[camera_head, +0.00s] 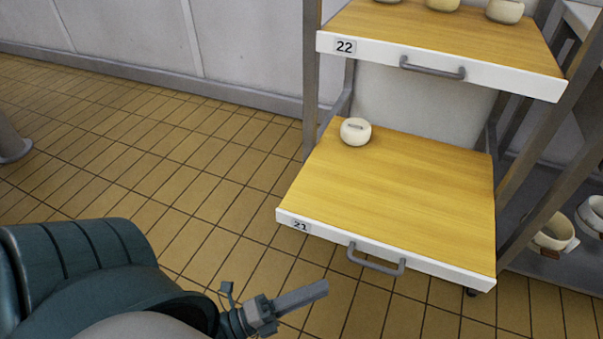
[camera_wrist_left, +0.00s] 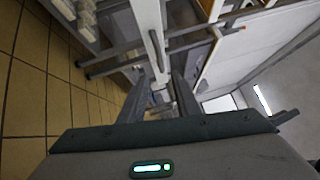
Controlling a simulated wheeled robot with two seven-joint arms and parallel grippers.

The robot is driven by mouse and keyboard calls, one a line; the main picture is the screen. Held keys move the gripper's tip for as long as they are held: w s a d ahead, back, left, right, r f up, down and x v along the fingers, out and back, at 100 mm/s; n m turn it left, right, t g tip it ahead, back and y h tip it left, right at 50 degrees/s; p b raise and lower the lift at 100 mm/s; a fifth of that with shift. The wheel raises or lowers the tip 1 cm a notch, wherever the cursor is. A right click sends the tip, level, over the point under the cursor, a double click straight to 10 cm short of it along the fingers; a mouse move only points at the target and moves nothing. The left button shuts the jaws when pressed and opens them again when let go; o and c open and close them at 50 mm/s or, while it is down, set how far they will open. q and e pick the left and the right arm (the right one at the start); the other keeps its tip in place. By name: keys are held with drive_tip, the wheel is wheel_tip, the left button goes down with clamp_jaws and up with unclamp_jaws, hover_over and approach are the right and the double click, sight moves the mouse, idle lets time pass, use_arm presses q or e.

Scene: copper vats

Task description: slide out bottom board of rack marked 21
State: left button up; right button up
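The bottom board (camera_head: 400,200) has a yellow wood top and a white front edge marked 21 (camera_head: 300,226). It appears to stand out in front of the rack's left post. A grey bar handle (camera_head: 376,261) is on its front. My left gripper (camera_head: 314,290) is below and left of this handle in the head view, apart from it in the picture. In the left wrist view its two fingers (camera_wrist_left: 160,90) are spread, with no object clearly held between them. My right gripper is not in view.
A white round pot (camera_head: 355,131) sits at the board's back left. The board above, marked 22 (camera_head: 344,46), has its own handle (camera_head: 432,68) and several pots. The rack's right post (camera_head: 555,190) runs beside the bottom board.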

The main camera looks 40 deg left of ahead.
use_arm(q)
drive_tip(key=shift+v, duration=1.5)
